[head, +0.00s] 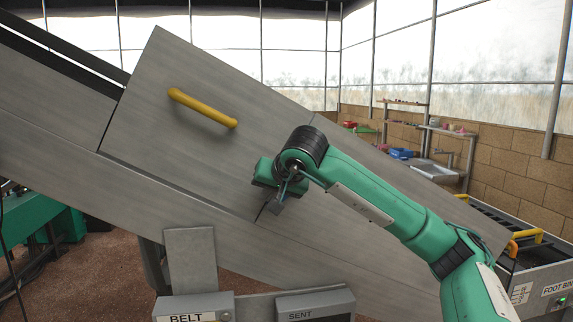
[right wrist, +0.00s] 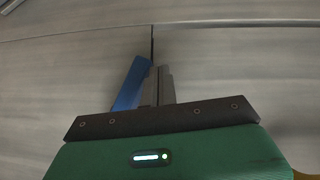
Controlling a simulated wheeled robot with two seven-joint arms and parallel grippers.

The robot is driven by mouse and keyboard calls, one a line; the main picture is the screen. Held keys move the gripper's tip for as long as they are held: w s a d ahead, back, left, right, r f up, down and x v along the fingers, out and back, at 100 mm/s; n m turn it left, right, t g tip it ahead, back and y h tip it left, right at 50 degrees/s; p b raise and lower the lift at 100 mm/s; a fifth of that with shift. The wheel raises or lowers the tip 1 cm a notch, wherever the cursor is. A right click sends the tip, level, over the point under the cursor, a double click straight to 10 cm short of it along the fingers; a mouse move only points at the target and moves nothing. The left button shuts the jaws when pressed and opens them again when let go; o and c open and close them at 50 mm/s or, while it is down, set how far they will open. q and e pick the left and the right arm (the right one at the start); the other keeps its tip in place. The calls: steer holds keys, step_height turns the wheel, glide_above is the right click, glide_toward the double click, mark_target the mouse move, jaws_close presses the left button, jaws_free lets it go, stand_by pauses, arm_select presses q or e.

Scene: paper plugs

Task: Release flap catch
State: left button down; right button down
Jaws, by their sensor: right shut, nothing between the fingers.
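The flap (head: 170,120) is a grey panel on the sloping conveyor side, with a yellow bar handle (head: 203,108) near its top. It lies flush with the panels around it. My right gripper (head: 274,207) is at the flap's lower right corner, beside the seam. In the right wrist view its fingers (right wrist: 158,70) are shut together and empty, pointing at the seam. A blue bar (right wrist: 131,84), which looks like the catch, is tilted close beside the fingers on their left. I cannot tell whether they touch. The gripper and arm mostly hide this spot in the head view.
Below the slope are a box labelled BELT (head: 194,306) and a box labelled SENT (head: 315,304). A foot bin (head: 545,283) stands at the lower right. A sink (head: 433,171) and shelves are along the back wall. The space above the flap is clear.

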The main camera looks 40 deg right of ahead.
steer(key=shift+f+g+h, duration=0.3)
steer(key=shift+s+d, duration=0.1)
steer(key=shift+d, duration=0.05)
